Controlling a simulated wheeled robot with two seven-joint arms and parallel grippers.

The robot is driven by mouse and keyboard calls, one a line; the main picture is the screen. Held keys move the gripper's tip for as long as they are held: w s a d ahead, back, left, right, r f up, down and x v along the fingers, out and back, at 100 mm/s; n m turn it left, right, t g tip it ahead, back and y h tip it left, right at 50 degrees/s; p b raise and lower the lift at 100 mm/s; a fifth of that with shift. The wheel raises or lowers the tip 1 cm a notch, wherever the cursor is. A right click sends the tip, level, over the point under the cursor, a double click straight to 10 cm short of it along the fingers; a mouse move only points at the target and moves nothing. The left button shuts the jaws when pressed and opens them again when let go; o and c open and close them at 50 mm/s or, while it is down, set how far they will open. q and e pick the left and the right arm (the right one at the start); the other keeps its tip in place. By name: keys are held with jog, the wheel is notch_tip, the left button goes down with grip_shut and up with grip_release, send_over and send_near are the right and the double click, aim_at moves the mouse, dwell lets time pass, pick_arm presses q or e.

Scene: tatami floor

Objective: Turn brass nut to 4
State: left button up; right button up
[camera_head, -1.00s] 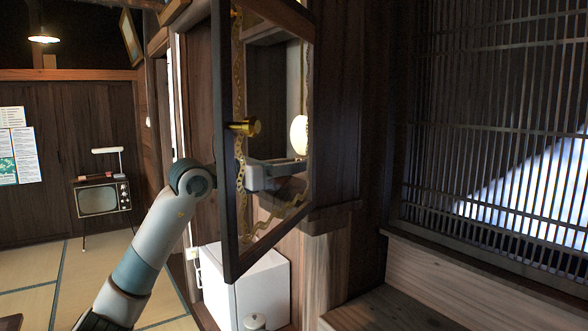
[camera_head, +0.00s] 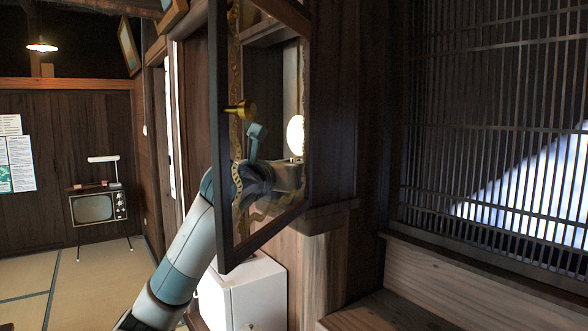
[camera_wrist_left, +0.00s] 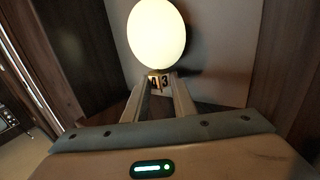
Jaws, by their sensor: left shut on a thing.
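A glowing egg-shaped lamp (camera_wrist_left: 157,34) stands in a dark wooden recess, and it also shows through the open framed door in the head view (camera_head: 295,135). A small brass nut (camera_wrist_left: 156,73) sits just under the lamp. A pale face with dark digits, one looking like a 3, shows just below it between my fingers; the full number cannot be read. My left gripper (camera_wrist_left: 161,80) is shut on the brass nut, its fingertips hiding the nut's sides. In the head view this gripper (camera_head: 292,172) is seen through the door, below the lamp. My right gripper is out of view.
The dark door frame (camera_head: 222,190) with a brass knob (camera_head: 241,111) stands open in front of my left arm. A white cabinet (camera_head: 258,290) is below. A wooden lattice (camera_head: 500,120) is at right, and a television (camera_head: 97,207) stands far left on open tatami.

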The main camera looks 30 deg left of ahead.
pick_arm(q)
jog(key=o, duration=1)
jog(key=shift+o, duration=0.2)
jog(key=shift+s, duration=0.15)
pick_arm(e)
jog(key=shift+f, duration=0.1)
pick_arm(q)
jog(key=shift+s, duration=0.2)
jog(key=s+d+b, duration=0.2)
jog(key=s+b, duration=0.2)
jog(key=s, duration=1.2)
jog(key=shift+s+d, duration=0.15)
jog(key=shift+s, duration=0.15)
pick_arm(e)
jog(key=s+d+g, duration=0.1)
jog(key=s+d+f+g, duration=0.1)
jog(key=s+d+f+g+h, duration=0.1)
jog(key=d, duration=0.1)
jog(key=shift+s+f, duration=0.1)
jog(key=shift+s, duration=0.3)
